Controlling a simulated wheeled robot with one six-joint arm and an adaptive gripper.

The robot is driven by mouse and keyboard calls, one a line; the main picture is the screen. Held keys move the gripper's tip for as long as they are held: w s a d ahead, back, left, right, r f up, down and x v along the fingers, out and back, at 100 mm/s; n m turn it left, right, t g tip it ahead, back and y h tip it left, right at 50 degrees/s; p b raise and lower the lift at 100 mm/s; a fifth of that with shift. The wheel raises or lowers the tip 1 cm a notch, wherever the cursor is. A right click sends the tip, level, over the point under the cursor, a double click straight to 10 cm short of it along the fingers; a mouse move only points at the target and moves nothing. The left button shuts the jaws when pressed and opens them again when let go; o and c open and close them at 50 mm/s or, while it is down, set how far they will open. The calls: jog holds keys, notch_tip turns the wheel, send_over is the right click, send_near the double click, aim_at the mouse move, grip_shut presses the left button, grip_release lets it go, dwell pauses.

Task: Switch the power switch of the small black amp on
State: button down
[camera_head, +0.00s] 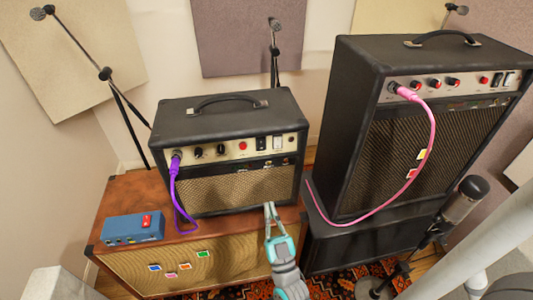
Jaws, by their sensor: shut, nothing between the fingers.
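The small black amp (228,150) stands on a brown wooden cabinet, left of centre. Its cream control panel carries several knobs, a red light or button (243,146), a black rocker switch (261,143) and a white rocker switch (278,142) at the right end. I cannot tell from here which way the switches are set. A purple cable (174,185) is plugged into its left end. My gripper (268,207) is shut and empty. It is in front of the amp's lower right edge, below the switches, pointing up; I cannot tell whether it touches anything.
The brown cabinet (120,195) bears a blue pedal (133,229). A larger black amp (360,110) with a pink cable (432,140) stands on a black box at right. A microphone (464,200) on a stand is at lower right. Microphone stands rise behind.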

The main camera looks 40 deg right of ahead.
aim_at(264, 151)
jog(key=shift+w+d+r+m+h, duration=0.35)
jog(key=shift+w+d+r+h, duration=0.15)
jog(key=shift+d+h, duration=0.2)
jog(key=shift+w+d+r+m+h, duration=0.35)
jog(key=shift+w+d+r+h, duration=0.15)
jog(key=shift+d+h, duration=0.2)
jog(key=x, duration=0.4)
jog(key=f+x, duration=0.1)
jog(key=x, duration=0.3)
jog(key=w+d+x, duration=0.1)
jog(key=x, duration=0.3)
jog(key=shift+w+f, duration=0.1)
jog(key=shift+f, duration=0.25)
jog(key=shift+w+d+f, duration=0.1)
jog(key=shift+w+d, duration=0.2)
jog(key=shift+w, duration=0.2)
